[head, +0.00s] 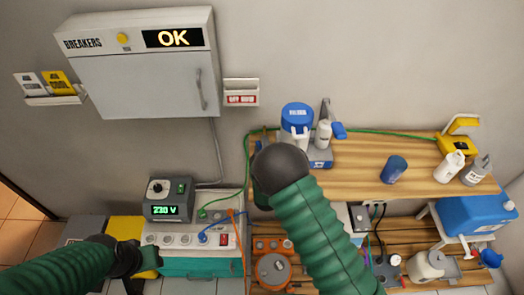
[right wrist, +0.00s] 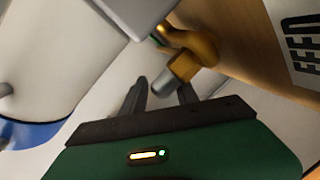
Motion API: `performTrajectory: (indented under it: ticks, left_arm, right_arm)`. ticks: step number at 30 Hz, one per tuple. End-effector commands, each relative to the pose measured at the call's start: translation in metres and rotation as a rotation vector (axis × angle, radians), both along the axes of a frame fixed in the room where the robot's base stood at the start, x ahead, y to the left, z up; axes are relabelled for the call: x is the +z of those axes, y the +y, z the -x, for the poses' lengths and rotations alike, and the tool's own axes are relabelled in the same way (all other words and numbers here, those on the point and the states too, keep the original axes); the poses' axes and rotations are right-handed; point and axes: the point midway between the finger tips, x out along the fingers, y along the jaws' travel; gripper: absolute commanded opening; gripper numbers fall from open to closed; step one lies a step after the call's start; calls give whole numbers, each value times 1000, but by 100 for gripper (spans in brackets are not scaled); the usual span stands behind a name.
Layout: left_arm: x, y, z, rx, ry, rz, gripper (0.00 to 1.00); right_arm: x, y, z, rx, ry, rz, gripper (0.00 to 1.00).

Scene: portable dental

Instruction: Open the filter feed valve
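The feed valve (right wrist: 195,48) is a brass fitting with a grey-tipped end, close ahead of my right gripper in the right wrist view. A label reading FEED (right wrist: 303,38) is on the surface to its right. My right gripper (right wrist: 162,92) has its two dark fingers apart, with the grey tip near and between the fingertips. I cannot tell whether they touch. In the head view the dark wrist joint hides most of this gripper and the valve. My left gripper (head: 146,258) is low at the left, beside a yellow object; its fingers are unclear.
A blue-lidded white container (head: 297,118) and a white bottle (head: 323,134) stand at the wooden shelf's (head: 360,172) left end. A blue cup (head: 394,169) stands mid-shelf. A green hose (head: 385,133) runs along the back. A 230 V unit (head: 167,200) is at the left.

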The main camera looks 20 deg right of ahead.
Motion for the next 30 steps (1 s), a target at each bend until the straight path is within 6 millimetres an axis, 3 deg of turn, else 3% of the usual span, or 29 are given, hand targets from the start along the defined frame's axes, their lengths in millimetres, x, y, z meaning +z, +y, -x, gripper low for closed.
performTrajectory:
  ticks: [5,12,18,23,30]
  left_arm:
    - [-3,0,0,0,0,0,36]
    - [-10,0,0,0,0,0,36]
    - [-14,0,0,0,0,0,36]
    - [-15,0,0,0,0,0,36]
    - [-15,0,0,0,0,0,36]
  right_arm:
    - [5,7,26,2,1,0,36]
    - [19,22,94,2,3,-1,36]
    - [29,32,140,2,3,-1,36]
    - [33,35,156,0,3,-2,36]
    - [34,35,158,0,3,-2,36]
